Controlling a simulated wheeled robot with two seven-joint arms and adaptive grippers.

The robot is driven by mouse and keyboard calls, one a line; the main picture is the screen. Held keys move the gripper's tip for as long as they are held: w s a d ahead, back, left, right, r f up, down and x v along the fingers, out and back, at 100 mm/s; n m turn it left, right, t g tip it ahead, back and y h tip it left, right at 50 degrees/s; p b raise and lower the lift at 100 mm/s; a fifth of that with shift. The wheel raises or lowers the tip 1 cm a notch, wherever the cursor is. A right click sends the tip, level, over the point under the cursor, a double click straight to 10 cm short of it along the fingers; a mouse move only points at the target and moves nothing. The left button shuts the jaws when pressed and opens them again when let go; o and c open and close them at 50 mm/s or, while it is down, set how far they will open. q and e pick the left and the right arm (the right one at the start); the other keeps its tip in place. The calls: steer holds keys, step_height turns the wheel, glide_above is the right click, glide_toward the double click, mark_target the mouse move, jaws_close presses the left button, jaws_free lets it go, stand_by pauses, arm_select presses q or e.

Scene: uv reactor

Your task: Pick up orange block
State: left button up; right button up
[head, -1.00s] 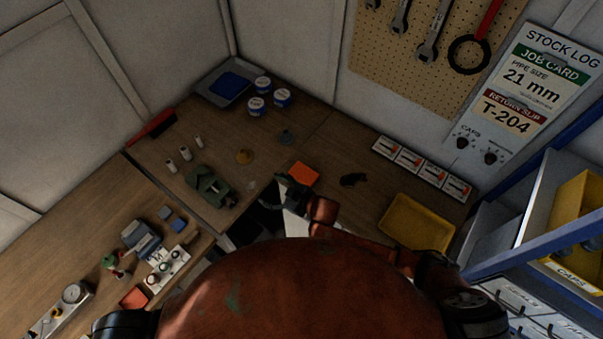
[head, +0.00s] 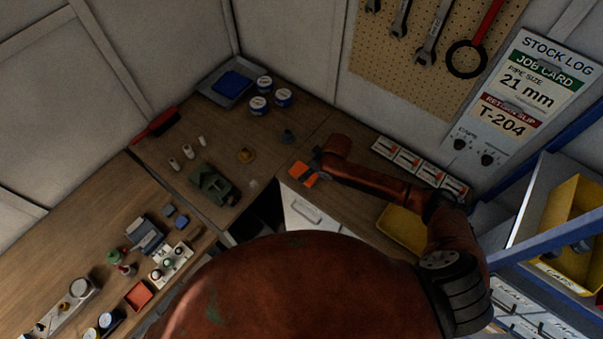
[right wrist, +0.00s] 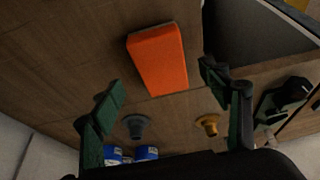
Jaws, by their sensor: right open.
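The orange block (head: 297,168) lies on the wooden bench near its front edge, above the white drawer. In the head view my right gripper (head: 315,164) is over it, and a dark finger hides part of it. In the right wrist view the block (right wrist: 159,59) lies flat just beyond the fingertips, roughly centred between them. The fingers of the right gripper (right wrist: 160,92) are spread apart with nothing between them. My left gripper is not in view.
A green vise-like tool (head: 213,187), a small brass part (head: 246,156) and a grey part (head: 288,136) stand left of the block. Blue-and-white tubs (head: 258,105) are at the back. A yellow tray (head: 401,228) is to the right, partly hidden by my arm.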

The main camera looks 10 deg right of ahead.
steer(key=p+x, duration=0.1)
steer(key=x, duration=0.3)
steer(key=shift+w+a+f, duration=0.1)
steer(key=shift+f, duration=0.05)
steer(key=shift+w+a+f, duration=0.1)
steer(key=shift+a+f, duration=0.05)
steer(key=shift+f, duration=0.25)
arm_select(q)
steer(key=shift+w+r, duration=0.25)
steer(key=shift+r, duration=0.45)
arm_select(e)
steer(key=shift+c, duration=0.7)
steer(key=c, duration=1.3)
steer(key=shift+r, duration=0.1)
